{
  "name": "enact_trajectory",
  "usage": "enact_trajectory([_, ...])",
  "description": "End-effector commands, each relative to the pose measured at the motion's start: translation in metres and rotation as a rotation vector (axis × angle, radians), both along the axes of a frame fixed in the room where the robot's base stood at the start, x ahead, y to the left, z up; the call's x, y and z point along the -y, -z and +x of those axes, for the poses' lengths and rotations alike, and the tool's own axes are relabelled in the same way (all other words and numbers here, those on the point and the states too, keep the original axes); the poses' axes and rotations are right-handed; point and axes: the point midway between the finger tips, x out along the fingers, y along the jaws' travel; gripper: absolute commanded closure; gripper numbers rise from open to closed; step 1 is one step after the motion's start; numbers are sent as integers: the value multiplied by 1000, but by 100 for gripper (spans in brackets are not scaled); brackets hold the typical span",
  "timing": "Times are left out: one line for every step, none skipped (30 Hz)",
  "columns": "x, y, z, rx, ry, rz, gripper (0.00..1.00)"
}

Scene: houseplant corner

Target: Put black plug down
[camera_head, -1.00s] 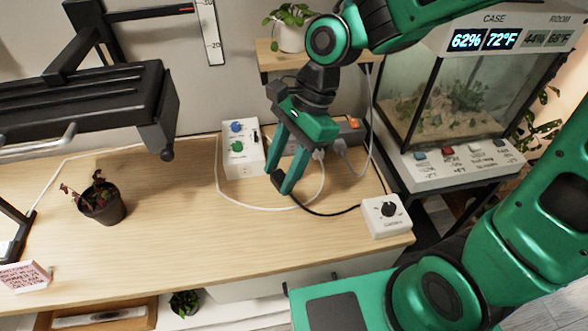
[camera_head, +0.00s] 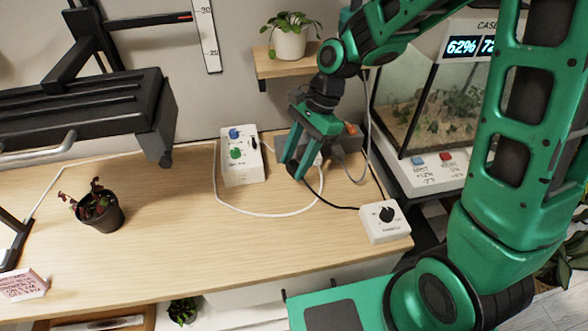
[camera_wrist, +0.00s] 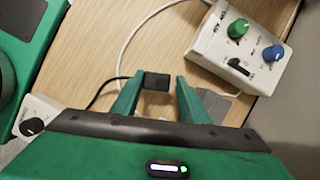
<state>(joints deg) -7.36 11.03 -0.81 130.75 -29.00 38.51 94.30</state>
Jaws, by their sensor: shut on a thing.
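The black plug (camera_wrist: 157,81) sits between the fingertips of my gripper (camera_wrist: 157,84), which is shut on it. A black cord runs from the plug to the left in the wrist view. In the head view my gripper (camera_head: 294,172) points down low over the desk, in front of the grey power strip (camera_head: 347,143). The cord runs to the white dial box (camera_head: 378,228) at the desk's right end. I cannot tell whether the plug touches the desk. My fingers partly hide the strip and the plug.
A white box with blue and green knobs (camera_head: 240,172) stands just left of my gripper. A white cord (camera_head: 262,214) loops across the desk. A potted plant (camera_head: 101,212) stands at left; the wood between is clear. A glass tank (camera_head: 425,110) is at right.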

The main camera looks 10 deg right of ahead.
Motion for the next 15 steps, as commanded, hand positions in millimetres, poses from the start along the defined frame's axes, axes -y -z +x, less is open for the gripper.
enact_trajectory([2, 3, 5, -1, 2, 0, 91])
enact_trajectory([3, 4, 7, -1, 2, 0, 91])
enact_trajectory([4, 6, 9, 0, 1, 0, 91])
enact_trajectory([5, 6, 9, 0, 1, 0, 91])
enact_trajectory([5, 7, 10, 0, 0, 0, 91])
enact_trajectory([5, 9, 10, 0, 0, 0, 91])
enact_trajectory([5, 11, 10, 0, 0, 0, 91])
enact_trajectory([5, 13, 10, 0, 0, 0, 91])
enact_trajectory([5, 18, 10, -1, 0, 0, 91])
enact_trajectory([4, 22, 9, -3, 0, -1, 91])
enact_trajectory([4, 26, 9, -3, 0, -1, 91])
enact_trajectory([4, 32, 9, -4, -1, -1, 91])
enact_trajectory([4, 36, 9, -3, -2, -1, 91])
enact_trajectory([4, 40, 9, -3, -1, -1, 91])
enact_trajectory([4, 44, 9, -3, 0, -1, 91])
